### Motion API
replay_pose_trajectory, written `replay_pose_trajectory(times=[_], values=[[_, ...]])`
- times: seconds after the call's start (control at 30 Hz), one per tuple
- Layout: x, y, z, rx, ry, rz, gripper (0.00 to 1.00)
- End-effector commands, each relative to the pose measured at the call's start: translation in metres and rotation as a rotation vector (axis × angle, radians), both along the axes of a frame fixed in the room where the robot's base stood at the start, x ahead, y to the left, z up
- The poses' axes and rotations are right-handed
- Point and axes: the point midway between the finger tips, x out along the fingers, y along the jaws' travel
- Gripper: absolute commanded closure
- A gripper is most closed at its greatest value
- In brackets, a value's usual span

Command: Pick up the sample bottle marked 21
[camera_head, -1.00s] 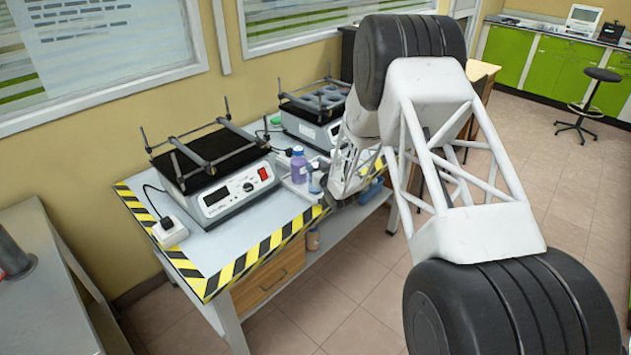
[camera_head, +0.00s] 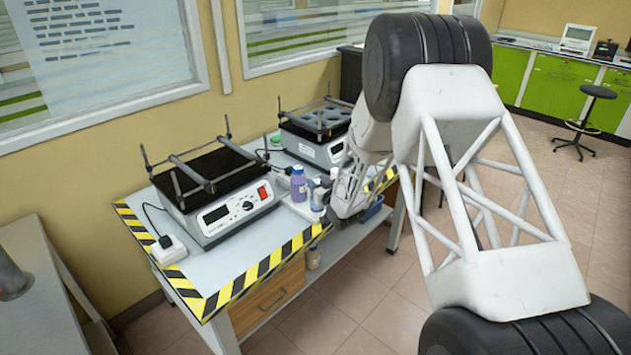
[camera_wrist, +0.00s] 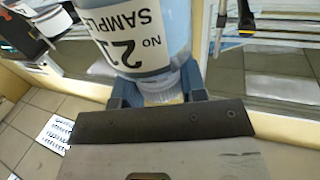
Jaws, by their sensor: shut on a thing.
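The sample bottle marked 21 (camera_wrist: 140,35) fills the upper middle of the wrist view. Its white label reads "SAMPLE No 21", upside down in that picture. My gripper (camera_wrist: 158,92) is shut on the bottle's narrow end, with a dark finger on each side. In the head view my gripper (camera_head: 335,207) is at the front right edge of the striped table, partly hidden by my arm. A small bluish bottle (camera_head: 317,196) shows beside it; I cannot tell from that view whether it is the held one.
A purple bottle (camera_head: 298,184) stands on the table (camera_head: 222,268), left of my gripper. A shaker with a black platform (camera_head: 228,213) stands at the left, and a second shaker (camera_head: 306,145) behind. A brown bottle (camera_head: 312,257) is below the table top.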

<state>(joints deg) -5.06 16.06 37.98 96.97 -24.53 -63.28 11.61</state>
Motion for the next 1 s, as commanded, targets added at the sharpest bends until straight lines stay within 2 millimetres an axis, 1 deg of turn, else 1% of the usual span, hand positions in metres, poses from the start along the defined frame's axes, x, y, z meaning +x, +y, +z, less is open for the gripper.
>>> replay_pose_trajectory(times=[0.03, 0.2, 0.5, 0.7, 0.83, 1.0], values=[[-0.009, -0.002, 0.002, 0.000, -0.001, 0.000, 1.00], [-0.039, -0.006, 0.004, 0.000, 0.000, 0.000, 1.00], [-0.086, -0.014, 0.008, 0.000, 0.000, 0.000, 1.00], [-0.106, -0.017, 0.010, 0.000, 0.000, 0.000, 1.00], [-0.113, -0.018, 0.011, 0.000, 0.000, 0.000, 1.00], [-0.117, -0.018, 0.011, 0.000, 0.000, 0.000, 1.00]])
